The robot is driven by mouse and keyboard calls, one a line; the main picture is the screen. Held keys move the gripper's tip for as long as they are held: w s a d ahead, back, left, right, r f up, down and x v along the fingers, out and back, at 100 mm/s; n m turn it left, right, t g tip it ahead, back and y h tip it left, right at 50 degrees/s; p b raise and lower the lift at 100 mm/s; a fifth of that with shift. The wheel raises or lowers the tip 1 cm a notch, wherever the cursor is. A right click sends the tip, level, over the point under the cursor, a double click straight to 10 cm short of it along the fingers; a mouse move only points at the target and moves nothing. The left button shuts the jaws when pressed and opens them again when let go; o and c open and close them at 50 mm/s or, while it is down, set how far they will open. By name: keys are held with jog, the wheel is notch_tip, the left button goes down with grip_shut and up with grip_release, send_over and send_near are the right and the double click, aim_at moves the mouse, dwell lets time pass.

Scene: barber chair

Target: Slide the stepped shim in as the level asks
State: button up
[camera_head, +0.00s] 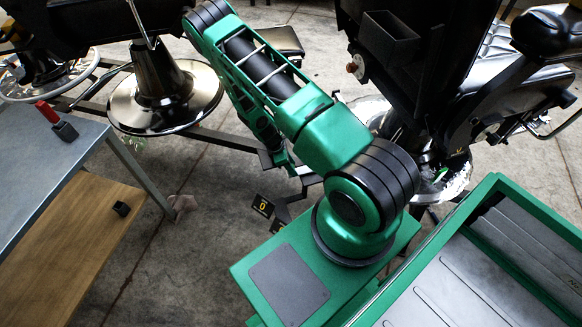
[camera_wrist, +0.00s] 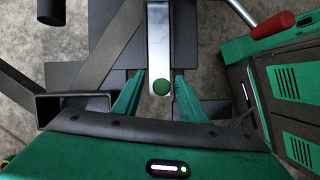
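My gripper (camera_wrist: 160,76) has two green fingers standing apart in the wrist view. A bright silver strip (camera_wrist: 158,35) with a round green spot (camera_wrist: 161,87) at its near end shows between them; I cannot tell if this is the level. Dark grey flat pieces (camera_wrist: 215,108) with stepped edges lie around and behind the fingers. I cannot single out the stepped shim among them, and no grip on a piece is clear. In the head view, my gripper (camera_head: 283,167) is low beside dark bars near the floor, too small to show its fingers.
A barber chair's round metal base (camera_head: 165,100) stands at left, another chair (camera_head: 470,100) at right. A workbench (camera_head: 50,155) holds a dark block with a red handle (camera_head: 48,112). Yellow-marked black tags (camera_head: 263,206) stand below my arm.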

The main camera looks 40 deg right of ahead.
jog(key=v, duration=1)
jog(key=shift+a+r, duration=0.15)
jog(key=shift+r, duration=0.2)
dwell(0.4)
